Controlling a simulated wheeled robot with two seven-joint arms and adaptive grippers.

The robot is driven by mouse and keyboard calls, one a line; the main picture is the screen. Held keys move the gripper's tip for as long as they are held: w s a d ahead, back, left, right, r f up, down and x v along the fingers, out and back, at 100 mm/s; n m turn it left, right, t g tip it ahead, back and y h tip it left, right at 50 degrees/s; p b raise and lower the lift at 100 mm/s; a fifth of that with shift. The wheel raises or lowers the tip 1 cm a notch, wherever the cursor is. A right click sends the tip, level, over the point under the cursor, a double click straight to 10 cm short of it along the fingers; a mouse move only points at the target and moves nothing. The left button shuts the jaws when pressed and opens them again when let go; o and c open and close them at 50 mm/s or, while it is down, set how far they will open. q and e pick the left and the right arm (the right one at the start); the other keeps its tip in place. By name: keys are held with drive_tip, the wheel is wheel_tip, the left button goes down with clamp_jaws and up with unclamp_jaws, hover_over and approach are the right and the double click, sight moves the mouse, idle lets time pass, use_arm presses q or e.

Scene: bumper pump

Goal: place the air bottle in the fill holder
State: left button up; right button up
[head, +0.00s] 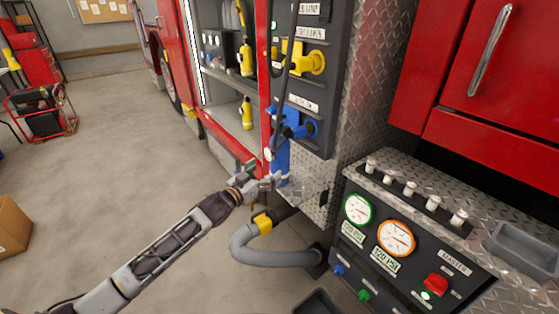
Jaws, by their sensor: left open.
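A blue upright cylinder (281,158), which may be the air bottle, stands below the blue valve on the truck's side panel. My left gripper (274,181) is open at the cylinder's lower end; I cannot tell whether it touches it. Two yellow bottle-like things, an upper one (246,60) and a lower one (246,113), are in the open truck compartment, beyond my gripper. I cannot make out for certain which part is the fill holder. My right gripper is not in view.
A grey hose (262,246) with a yellow band curves just below my left gripper. The gauge panel (400,243) juts out at the right. A cardboard box (12,230) and a red cart (42,112) stand at the left. The floor between is clear.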

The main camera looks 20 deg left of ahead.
sight(274, 165)
use_arm(q)
drive_tip(key=shift+x, duration=1.5)
drive_tip(key=shift+w+d, duration=0.1)
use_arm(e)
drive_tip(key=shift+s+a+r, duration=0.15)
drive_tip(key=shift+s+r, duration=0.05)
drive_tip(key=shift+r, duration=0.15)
use_arm(q)
drive_tip(key=shift+w, duration=0.1)
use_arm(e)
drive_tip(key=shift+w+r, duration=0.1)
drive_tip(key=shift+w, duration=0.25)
use_arm(q)
drive_tip(key=shift+w+d, duration=0.2)
drive_tip(key=shift+w, duration=0.2)
drive_tip(key=shift+w+d+b, duration=0.25)
drive_tip(key=shift+w+b, duration=0.1)
drive_tip(key=shift+w, duration=0.1)
drive_tip(key=shift+w+d, duration=0.1)
drive_tip(key=shift+w, duration=0.2)
drive_tip(key=shift+x, duration=0.8)
drive_tip(key=shift+w+d, duration=0.1)
drive_tip(key=shift+w, duration=0.3)
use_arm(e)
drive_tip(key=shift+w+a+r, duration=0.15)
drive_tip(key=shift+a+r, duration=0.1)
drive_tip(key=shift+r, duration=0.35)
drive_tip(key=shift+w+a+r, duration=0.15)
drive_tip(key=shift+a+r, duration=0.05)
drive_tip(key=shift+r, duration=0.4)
